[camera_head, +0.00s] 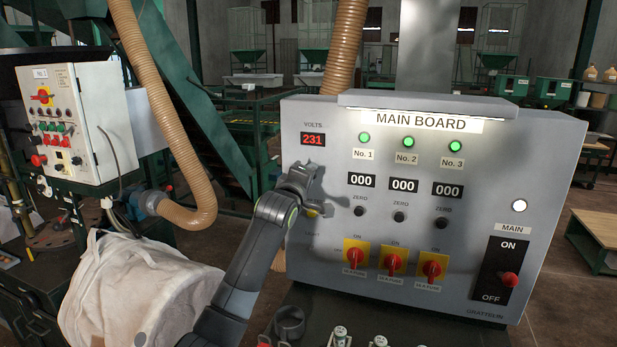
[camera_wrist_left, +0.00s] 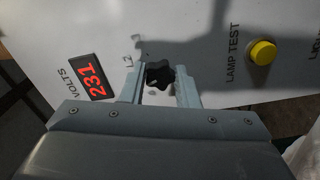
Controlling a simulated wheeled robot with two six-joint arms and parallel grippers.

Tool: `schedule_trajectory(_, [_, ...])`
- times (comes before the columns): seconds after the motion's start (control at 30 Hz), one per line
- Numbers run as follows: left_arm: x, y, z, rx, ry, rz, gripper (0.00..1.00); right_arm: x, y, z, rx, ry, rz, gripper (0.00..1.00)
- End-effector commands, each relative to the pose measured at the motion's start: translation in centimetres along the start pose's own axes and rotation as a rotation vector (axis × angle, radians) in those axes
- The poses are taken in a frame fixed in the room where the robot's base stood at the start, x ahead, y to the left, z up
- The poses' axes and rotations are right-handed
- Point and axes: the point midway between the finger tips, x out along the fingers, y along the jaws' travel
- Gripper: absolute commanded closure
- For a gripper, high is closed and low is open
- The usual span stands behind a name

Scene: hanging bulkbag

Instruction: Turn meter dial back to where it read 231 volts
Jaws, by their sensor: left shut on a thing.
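The volts display (camera_head: 312,140) on the main board reads 231 in red. It also shows in the left wrist view (camera_wrist_left: 87,77), again reading 231. The black meter dial (camera_wrist_left: 158,74) sits below the display, between the two fingers of my left gripper (camera_wrist_left: 160,88), which is shut on it. In the head view my left gripper (camera_head: 297,184) is against the left side of the board and hides the dial. Labels beside the dial are partly covered, with "L2" readable. My right gripper is not in view.
A yellow lamp test button (camera_wrist_left: 262,52) is close to the dial. The main board (camera_head: 545,170) carries green lamps, zero knobs, red rotary switches (camera_head: 393,262) and a main switch (camera_head: 508,280). A white bulk bag (camera_head: 140,285) and a ribbed hose (camera_head: 165,110) are at left.

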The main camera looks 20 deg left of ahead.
Motion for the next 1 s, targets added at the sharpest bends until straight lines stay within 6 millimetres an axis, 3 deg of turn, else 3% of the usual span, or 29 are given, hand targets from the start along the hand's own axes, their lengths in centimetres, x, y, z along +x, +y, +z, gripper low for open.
schedule_trajectory(0.1, [0.0, 0.0, 0.0, 0.001, 0.000, -0.001, 0.95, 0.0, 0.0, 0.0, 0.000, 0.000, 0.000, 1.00])
schedule_trajectory(0.13, [0.0, 0.0, 0.0, 0.001, 0.000, -0.001, 0.68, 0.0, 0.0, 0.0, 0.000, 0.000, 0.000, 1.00])
schedule_trajectory(0.27, [0.0, 0.0, 0.0, 0.001, 0.000, -0.001, 0.51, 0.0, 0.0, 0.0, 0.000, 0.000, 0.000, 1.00])
schedule_trajectory(0.67, [-0.4, -0.1, 0.0, 0.001, 0.000, 0.001, 0.50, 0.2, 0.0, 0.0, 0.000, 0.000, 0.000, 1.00])
schedule_trajectory(1.0, [-4.2, -0.2, 0.0, 0.001, 0.001, 0.003, 0.50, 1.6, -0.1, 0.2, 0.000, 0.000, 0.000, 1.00])
